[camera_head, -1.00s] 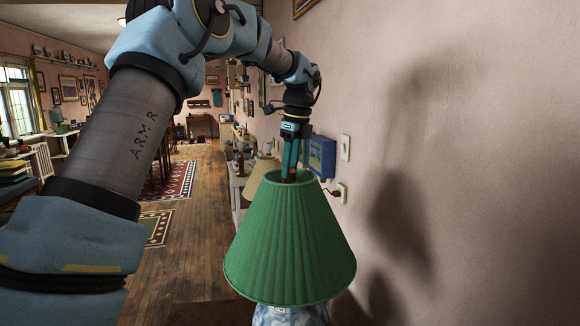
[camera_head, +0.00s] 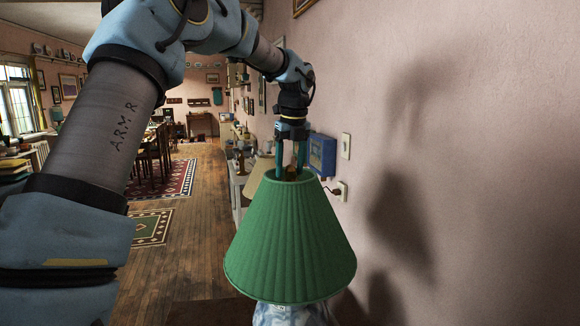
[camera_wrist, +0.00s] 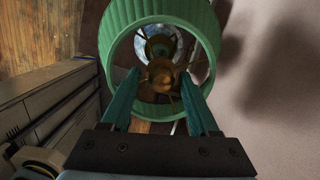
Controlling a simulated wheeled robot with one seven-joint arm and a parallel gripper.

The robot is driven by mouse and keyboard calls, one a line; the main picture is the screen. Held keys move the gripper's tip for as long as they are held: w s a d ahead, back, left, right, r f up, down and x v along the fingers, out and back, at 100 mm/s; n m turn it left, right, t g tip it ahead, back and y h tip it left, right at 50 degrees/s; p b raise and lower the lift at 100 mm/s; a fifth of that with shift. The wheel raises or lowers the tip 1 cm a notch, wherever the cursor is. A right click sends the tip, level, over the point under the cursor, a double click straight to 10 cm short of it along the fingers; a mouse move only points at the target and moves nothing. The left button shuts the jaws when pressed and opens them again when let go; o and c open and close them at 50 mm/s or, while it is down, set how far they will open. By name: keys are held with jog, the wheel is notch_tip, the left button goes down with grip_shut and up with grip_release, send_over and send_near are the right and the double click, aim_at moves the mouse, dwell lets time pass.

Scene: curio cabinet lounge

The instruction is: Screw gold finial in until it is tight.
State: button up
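The gold finial (camera_wrist: 160,72) sits at the middle of the lamp's top in the wrist view, over the thin spokes inside the shade. In the head view it shows as a small brownish-gold bit (camera_head: 291,171) at the shade's top opening. The green pleated lampshade (camera_head: 290,245) stands upright on a blue-and-white lamp base (camera_head: 285,316). My gripper (camera_wrist: 158,80) points down with its two teal fingers apart, one on each side of the finial. Gaps show between fingers and finial. In the head view the fingertips (camera_head: 290,173) are at the shade's rim. The finial's thread is hidden.
A pink wall (camera_head: 450,150) stands close on the right, with a light switch (camera_head: 346,146) and a blue box (camera_head: 321,155) behind the lamp. A plugged outlet (camera_head: 341,191) is beside the shade. Open wooden floor (camera_head: 185,260) lies to the left.

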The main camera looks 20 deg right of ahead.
jog(key=shift+r, duration=0.1)
jog(key=n, duration=0.4)
jog(key=shift+d+y, duration=0.1)
jog(key=shift+y, duration=0.2)
jog(key=n, duration=0.8)
jog(key=shift+n+g+y, duration=0.3)
jog(key=shift+g+y, duration=0.1)
jog(key=n, duration=0.4)
jog(key=shift+g, duration=0.3)
jog(key=n+g, duration=0.1)
jog(key=n, duration=1.2)
jog(key=shift+g+h, duration=0.4)
jog(key=shift+w, duration=0.1)
